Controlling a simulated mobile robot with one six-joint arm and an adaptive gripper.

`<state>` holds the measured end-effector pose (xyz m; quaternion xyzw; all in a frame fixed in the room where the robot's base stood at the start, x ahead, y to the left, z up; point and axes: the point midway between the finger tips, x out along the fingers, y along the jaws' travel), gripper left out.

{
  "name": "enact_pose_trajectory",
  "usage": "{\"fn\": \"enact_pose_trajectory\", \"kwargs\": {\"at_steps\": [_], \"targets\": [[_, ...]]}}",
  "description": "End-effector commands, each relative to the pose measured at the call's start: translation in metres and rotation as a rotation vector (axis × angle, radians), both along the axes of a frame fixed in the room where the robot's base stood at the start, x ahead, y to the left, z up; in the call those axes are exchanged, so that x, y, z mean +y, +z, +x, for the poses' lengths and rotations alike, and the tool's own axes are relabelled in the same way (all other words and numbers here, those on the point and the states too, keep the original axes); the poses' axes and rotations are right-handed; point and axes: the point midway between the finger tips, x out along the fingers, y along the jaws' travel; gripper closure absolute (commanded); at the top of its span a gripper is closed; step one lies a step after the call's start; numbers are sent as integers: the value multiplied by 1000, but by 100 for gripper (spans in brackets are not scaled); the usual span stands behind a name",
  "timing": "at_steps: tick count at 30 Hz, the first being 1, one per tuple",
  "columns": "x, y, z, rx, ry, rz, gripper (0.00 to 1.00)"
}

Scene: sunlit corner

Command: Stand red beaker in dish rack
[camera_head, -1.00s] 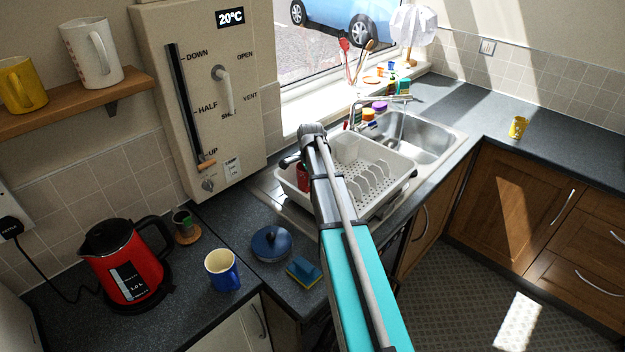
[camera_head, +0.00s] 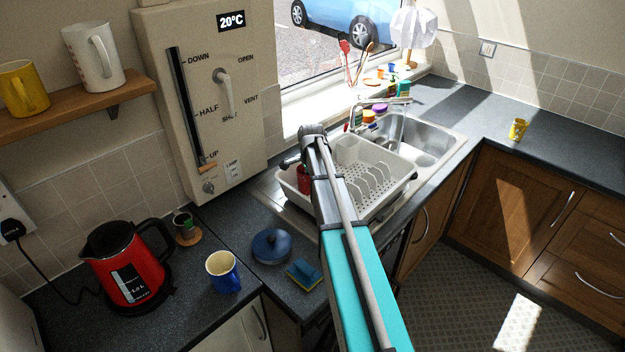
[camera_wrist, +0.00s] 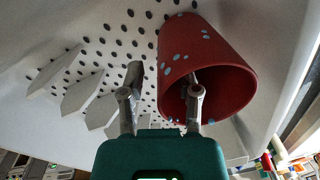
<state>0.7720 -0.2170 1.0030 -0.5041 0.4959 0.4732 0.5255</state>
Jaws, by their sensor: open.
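The red beaker (camera_head: 304,181), with pale blue dots, is inside the white dish rack (camera_head: 398,191) at its left end. In the wrist view the beaker (camera_wrist: 225,62) has its open mouth facing my gripper and its base toward the perforated rack floor (camera_wrist: 112,50). My gripper (camera_wrist: 163,78) is open around the beaker's near wall. One finger appears to be inside the mouth and the other outside, with a gap between them. I cannot tell whether either finger touches it. In the head view my arm hides the fingers and part of the beaker.
Rack prongs (camera_wrist: 80,95) stand left of my gripper. The rack sits beside the sink (camera_head: 430,140). A blue lidded pot (camera_head: 271,246), a sponge (camera_head: 304,274), a blue mug (camera_head: 222,271) and a red kettle (camera_head: 128,262) stand on the near counter. The wall heater (camera_head: 205,90) rises behind.

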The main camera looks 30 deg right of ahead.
Motion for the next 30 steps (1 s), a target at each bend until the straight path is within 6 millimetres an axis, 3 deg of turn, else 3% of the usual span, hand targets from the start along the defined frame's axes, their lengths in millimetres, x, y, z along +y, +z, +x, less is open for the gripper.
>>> {"fn": "enact_pose_trajectory", "kwargs": {"at_steps": [30], "targets": [[0,87,-5,0,-1,0,57]]}}
